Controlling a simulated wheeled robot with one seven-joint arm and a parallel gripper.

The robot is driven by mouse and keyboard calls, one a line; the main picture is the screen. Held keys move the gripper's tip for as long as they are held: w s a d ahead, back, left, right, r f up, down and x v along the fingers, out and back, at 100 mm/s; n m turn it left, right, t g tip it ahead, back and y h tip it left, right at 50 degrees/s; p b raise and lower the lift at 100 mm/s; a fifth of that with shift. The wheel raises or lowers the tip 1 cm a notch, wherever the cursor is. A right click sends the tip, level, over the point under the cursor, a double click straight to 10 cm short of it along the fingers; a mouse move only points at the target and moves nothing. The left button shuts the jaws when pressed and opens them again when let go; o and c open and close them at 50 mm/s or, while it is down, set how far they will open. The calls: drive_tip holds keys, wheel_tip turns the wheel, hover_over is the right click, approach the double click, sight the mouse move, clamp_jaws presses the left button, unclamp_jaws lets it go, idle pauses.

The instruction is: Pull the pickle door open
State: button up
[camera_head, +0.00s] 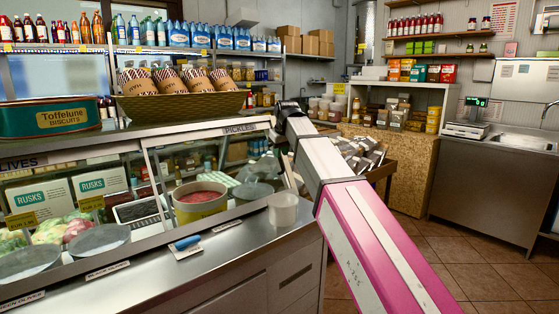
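The counter's display case has a PICKLES label (238,128) on its top rail, towards the right. Below it is a framed bay of the case (152,180), with a red-topped tub (200,200) and a dark tray showing in it. I take this bay to be the pickle door's place; I cannot tell how far the door is open, and no handle shows clearly. My arm reaches from the lower right up to the right end of the case, in front of the bay's right edge.
A white cup (283,209) and a blue-handled tool (187,243) are on the steel ledge before the case. A Toffelune tin (50,118) and a wicker basket (180,106) stand on top. A produce stand (382,172) is close right of my arm. Tiled floor (470,262) is clear at right.

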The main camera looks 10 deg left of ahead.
sight(188, 192)
drive_tip(key=shift+x, duration=2.05)
clamp_jaws()
drive_tip(key=shift+s, duration=0.15)
drive_tip(key=s+a, duration=0.8)
drive_tip(key=s, duration=0.1)
drive_tip(key=s+a, duration=0.8)
drive_tip(key=s, duration=0.1)
drive_tip(key=s+a, duration=0.9)
drive_tip(key=shift+s, duration=0.35)
unclamp_jaws()
drive_tip(key=shift+r, duration=0.1)
